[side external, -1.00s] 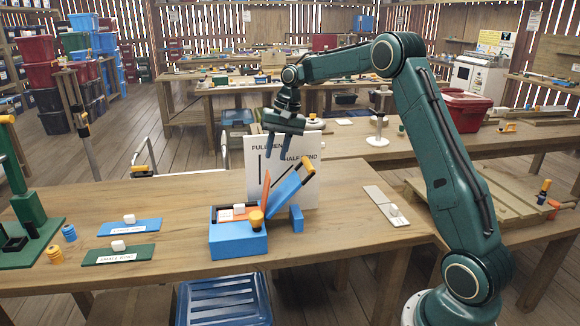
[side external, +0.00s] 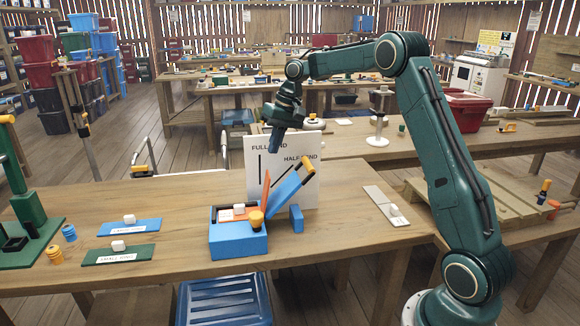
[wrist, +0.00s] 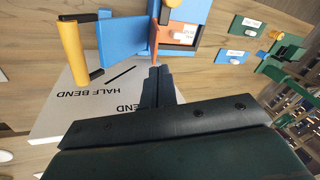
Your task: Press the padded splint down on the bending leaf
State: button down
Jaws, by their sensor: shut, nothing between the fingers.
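A blue bending leaf (side external: 287,192) with a black and yellow-orange handle (side external: 309,166) slants up to the right from a blue box-shaped base (side external: 238,243). A thin red-orange strip (side external: 266,188) stands nearly upright beside the leaf; I cannot tell if it is the padded splint. My gripper (side external: 273,149) is shut and empty above the base, pointing down in front of the white board. In the wrist view, the shut fingertips (wrist: 159,72) appear near the strip (wrist: 155,25), with the leaf (wrist: 122,35) and handle (wrist: 78,52) to the left.
A white board (side external: 310,190) marked full bend and half bend stands behind the base. A small blue block (side external: 296,217) is right of it. Blue (side external: 130,228) and green (side external: 120,255) labelled plates with white knobs lie left. A grey strip (side external: 383,203) lies right.

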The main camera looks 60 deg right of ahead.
jog(key=r+n, duration=0.1)
jog(key=n, duration=0.3)
jog(key=a+r+n+t+y, duration=0.1)
jog(key=n, duration=0.4)
jog(key=w+r+n, duration=0.1)
jog(key=n, duration=0.3)
jog(key=shift+a+n+t+y, duration=0.15)
jog(key=shift+n+t+y, duration=0.15)
jog(key=shift+y, duration=0.1)
jog(key=shift+a+f, duration=0.1)
jog(key=shift+f, duration=0.1)
send_near(267, 176)
jog(key=w+a+f, duration=0.5)
jog(key=shift+s+d+f, duration=0.2)
jog(key=shift+s+d, duration=0.4)
jog(key=shift+s, duration=0.2)
